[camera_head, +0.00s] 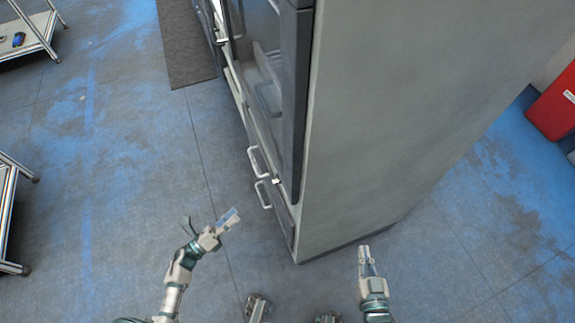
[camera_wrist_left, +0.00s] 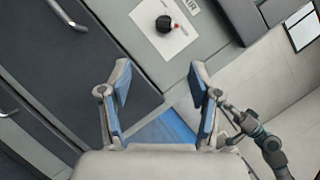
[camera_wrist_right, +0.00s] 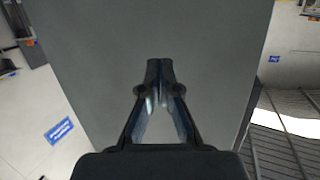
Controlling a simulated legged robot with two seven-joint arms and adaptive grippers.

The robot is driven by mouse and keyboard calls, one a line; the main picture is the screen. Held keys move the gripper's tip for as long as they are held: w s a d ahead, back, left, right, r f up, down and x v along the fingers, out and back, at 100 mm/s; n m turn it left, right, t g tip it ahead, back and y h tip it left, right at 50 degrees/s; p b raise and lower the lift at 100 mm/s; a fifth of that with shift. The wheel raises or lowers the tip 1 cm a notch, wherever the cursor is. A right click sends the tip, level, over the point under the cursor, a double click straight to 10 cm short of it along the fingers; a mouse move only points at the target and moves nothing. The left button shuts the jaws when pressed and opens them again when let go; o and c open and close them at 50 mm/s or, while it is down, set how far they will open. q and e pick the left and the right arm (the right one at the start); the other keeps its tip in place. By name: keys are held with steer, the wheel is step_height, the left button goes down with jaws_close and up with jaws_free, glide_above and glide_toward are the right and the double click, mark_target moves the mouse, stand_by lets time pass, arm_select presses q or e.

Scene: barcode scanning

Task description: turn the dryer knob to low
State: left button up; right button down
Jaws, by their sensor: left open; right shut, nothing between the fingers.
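A black knob (camera_wrist_left: 164,23) sits on a white plate (camera_wrist_left: 148,22) with a small red mark, on the grey cabinet panel in the left wrist view. My left gripper (camera_wrist_left: 161,75) is open and empty, with the knob beyond its fingertips and apart from them. In the head view my left gripper (camera_head: 230,218) is left of the tall grey cabinet (camera_head: 400,110), near its front. The knob cannot be made out there. My right gripper (camera_head: 366,256) is shut and empty beside the cabinet's grey side. Its closed fingers (camera_wrist_right: 160,75) also show in the right wrist view. The knob's setting is unreadable.
Two metal handles, an upper one (camera_head: 255,160) and a lower one (camera_head: 262,194), stick out from the cabinet front. Metal carts stand at the upper left (camera_head: 35,42) and left edge (camera_head: 8,205). A red box (camera_head: 555,106) stands far right. The blue-grey floor between is clear.

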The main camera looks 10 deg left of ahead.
mark_target(276, 180)
arm_select(q)
steer(key=w+d+r+m+h, duration=0.1)
steer(key=w+d+r, duration=0.3)
steer(key=w+d, duration=0.5)
steer(key=w, duration=0.3)
steer(key=shift+w+d+r+g, duration=0.2)
steer(key=shift+w+r+g, duration=0.1)
steer(key=shift+w+r, duration=0.1)
steer(key=shift+s+d+r, duration=0.1)
steer(key=shift+d, duration=0.25)
steer(key=c, duration=1.1)
